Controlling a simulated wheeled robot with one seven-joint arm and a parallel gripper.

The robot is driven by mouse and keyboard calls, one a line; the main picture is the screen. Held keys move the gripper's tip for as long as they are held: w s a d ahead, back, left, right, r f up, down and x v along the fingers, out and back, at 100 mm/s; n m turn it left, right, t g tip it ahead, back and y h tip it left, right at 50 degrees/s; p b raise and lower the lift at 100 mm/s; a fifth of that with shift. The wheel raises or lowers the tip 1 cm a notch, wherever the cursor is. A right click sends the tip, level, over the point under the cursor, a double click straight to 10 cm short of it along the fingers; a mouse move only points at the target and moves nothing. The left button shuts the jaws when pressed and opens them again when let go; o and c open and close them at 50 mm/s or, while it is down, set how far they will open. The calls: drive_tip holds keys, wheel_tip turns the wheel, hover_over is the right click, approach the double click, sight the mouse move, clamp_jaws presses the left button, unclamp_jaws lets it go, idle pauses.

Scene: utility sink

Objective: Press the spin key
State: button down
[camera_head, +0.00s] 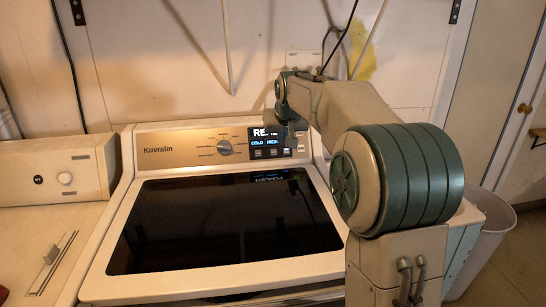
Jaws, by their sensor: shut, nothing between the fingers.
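The control panel (190,147) of the white washer carries a small lit display (264,142) with blue text, partly hidden by my gripper. A short row of small dark keys (272,152) sits just under the display. Their labels are too small to read, so I cannot tell which one is the spin key. My gripper (291,139) is shut and empty, pointing down in front of the display's right end, just above the right part of the key row. I cannot tell whether its tips touch the panel.
A round dial (224,147) is left of the display. The washer's dark glass lid (225,222) is shut below the panel. Another white appliance (60,195) stands at left, and a pale bin (488,235) at right. Hoses and cords hang on the wall behind.

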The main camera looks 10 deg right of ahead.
drive_tip(key=shift+w+d+f, duration=0.1)
drive_tip(key=shift+w+f, duration=0.1)
drive_tip(key=shift+w, duration=0.95)
drive_tip(key=p, duration=0.1)
approach(274, 152)
drive_tip(key=x, duration=0.4)
drive_tip(key=shift+s+f, duration=0.2)
drive_tip(key=shift+f, duration=0.3)
drive_tip(key=shift+w+f+p, duration=0.3)
drive_tip(key=shift+w+f, duration=0.2)
drive_tip(key=shift+w, duration=0.4)
